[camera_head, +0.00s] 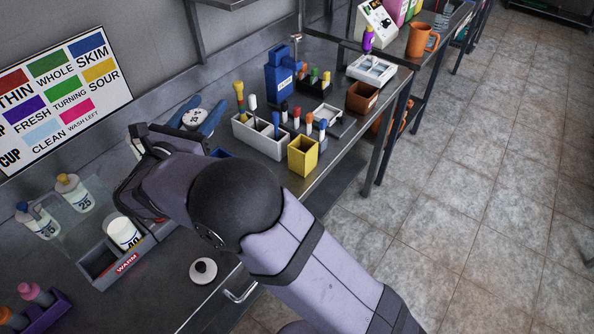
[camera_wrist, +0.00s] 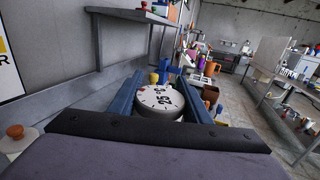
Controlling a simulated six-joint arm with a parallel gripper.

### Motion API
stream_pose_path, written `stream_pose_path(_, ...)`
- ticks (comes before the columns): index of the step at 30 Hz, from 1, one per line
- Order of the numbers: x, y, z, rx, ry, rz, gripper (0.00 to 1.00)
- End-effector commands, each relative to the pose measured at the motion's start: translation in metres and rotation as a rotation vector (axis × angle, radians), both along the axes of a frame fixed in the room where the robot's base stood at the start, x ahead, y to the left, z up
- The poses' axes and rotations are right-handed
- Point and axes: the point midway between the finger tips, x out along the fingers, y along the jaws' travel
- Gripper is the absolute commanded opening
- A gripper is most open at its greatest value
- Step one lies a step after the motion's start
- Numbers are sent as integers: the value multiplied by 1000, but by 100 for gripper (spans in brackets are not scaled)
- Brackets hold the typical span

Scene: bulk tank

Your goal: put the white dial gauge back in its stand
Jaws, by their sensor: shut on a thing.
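The white dial gauge (camera_head: 195,118) is a round white disc with dark markings. The gauge is at the back of the steel counter, left of the white bottle rack. I cannot tell which thing is its stand; part of a blue object (camera_head: 221,153) shows beside my wrist.
A white rack (camera_head: 262,136) with bottles and a yellow box (camera_head: 302,156) stand to the right. A tray marked WARM (camera_head: 112,262) holds a white cup (camera_head: 123,232). A white round lid (camera_head: 203,270) lies on clear counter near the front edge. A wall sign (camera_head: 62,95) hangs behind.

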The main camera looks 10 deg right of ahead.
Motion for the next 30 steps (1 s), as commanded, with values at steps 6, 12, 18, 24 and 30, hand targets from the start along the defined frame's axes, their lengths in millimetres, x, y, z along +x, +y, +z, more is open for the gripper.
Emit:
stream_pose_path(6,28,-107,-7,3,0,-221,18)
stream_pose_path(12,33,-187,-8,4,3,-386,18)
stream_pose_path(18,31,-236,-9,4,6,-489,18)
stream_pose_path(24,29,-254,-8,4,8,-527,18)
stream_pose_path(30,29,-255,-14,3,10,-529,18)
